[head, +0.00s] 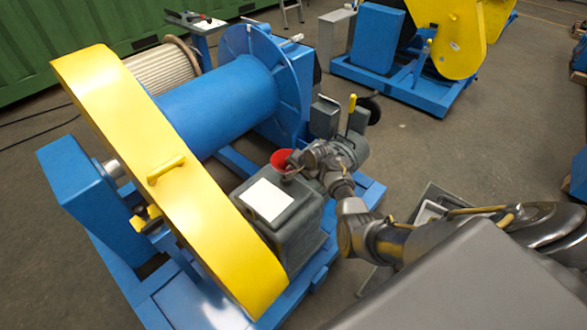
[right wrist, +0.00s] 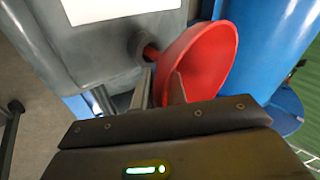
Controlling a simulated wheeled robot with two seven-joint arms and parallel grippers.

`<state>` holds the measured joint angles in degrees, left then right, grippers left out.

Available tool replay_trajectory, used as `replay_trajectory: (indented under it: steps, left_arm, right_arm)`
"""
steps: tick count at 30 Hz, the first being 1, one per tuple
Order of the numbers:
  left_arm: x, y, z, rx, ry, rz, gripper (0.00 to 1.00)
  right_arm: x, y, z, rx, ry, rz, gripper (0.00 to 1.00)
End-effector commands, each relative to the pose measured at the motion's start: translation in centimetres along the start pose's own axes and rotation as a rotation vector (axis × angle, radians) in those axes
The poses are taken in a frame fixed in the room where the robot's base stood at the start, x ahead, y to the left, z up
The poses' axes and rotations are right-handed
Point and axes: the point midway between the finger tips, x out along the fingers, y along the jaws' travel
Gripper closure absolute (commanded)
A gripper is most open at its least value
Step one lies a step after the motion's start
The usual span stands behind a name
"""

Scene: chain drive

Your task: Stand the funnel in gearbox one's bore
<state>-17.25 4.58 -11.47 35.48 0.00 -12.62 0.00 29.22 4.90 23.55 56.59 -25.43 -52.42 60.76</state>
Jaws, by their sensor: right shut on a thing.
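The red funnel (head: 281,160) is above the top of the grey gearbox (head: 290,222), at the end towards the blue drum. It also shows in the right wrist view (right wrist: 205,60), where its narrow spout meets a round grey collar (right wrist: 136,46) on the gearbox. The spout's tip is hidden there, and I cannot tell how deep it sits. The funnel lines up roughly with the collar. My right gripper (head: 297,170) is shut on the funnel, with its fingers (right wrist: 161,82) beside the cone near the spout. My left gripper is not in view.
A white plate (head: 266,199) lies on the gearbox top. A yellow chain guard (head: 165,165) stands left of it and the blue drum (head: 225,102) behind. A lever with a yellow grip (head: 352,103) rises behind my right gripper. Grey floor is open at the right.

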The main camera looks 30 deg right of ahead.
Motion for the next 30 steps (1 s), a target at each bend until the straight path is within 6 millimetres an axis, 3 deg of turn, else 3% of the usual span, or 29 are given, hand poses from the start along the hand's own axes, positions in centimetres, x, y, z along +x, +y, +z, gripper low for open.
replay_trajectory:
  steps: [28,29,30]
  left_arm:
    - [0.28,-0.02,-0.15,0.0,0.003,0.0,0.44]
    - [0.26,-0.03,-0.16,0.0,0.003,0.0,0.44]
    - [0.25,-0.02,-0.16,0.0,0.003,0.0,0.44]
  right_arm:
    - [0.57,0.4,0.08,0.001,0.001,-0.001,1.0]
    - [0.55,0.37,0.07,0.001,0.001,-0.001,0.84]
    - [0.54,0.37,0.07,0.001,0.001,-0.001,0.78]
